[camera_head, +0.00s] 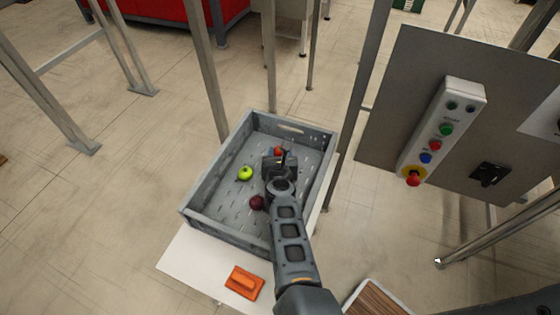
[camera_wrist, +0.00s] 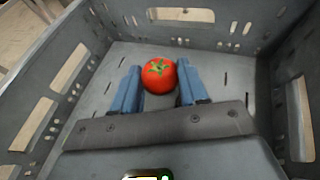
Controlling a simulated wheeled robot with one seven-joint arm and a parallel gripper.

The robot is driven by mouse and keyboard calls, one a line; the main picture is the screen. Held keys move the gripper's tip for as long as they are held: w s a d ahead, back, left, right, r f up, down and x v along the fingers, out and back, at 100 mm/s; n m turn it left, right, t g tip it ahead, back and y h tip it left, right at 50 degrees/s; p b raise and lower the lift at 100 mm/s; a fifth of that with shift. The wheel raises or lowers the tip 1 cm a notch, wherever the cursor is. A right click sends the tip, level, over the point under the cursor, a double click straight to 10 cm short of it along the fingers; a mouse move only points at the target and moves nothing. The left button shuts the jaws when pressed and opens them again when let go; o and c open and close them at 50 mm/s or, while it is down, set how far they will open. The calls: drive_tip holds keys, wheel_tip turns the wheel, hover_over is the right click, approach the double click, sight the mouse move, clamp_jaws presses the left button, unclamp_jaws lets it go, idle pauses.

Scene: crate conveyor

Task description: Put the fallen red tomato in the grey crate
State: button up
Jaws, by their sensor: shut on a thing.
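The red tomato (camera_wrist: 160,76) with a green stem top is between the fingers of my gripper (camera_wrist: 158,88) in the wrist view. The blue fingers are shut on it from both sides. In the head view the tomato (camera_head: 279,152) shows only in part beyond my gripper (camera_head: 281,159). The grey crate (camera_head: 203,229) stands below, and its walls and slotted floor (camera_wrist: 205,56) surround the tomato in the wrist view. The gripper and tomato are inside the crate's outline. I cannot tell whether the tomato touches the floor.
A green apple (camera_head: 245,173) and a dark red round fruit (camera_head: 257,202) lie in the crate left of my arm. An orange object (camera_head: 245,283) lies on the white surface (camera_head: 190,265) in front. A button panel (camera_head: 441,130) and metal posts (camera_head: 205,70) stand nearby.

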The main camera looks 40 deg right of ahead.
drive_tip(key=shift+f, duration=1.15)
drive_tip(key=shift+f+b, duration=0.15)
drive_tip(key=shift+b, duration=0.3)
drive_tip(key=o, duration=1)
drive_tip(key=shift+o, duration=0.2)
drive_tip(key=shift+r, duration=0.2)
drive_tip(key=shift+s+a+r+p, duration=0.25)
drive_tip(key=shift+a+p, duration=0.15)
drive_tip(key=v, duration=1.1)
drive_tip(key=shift+s+f+p, duration=0.1)
drive_tip(key=shift+p, duration=0.3)
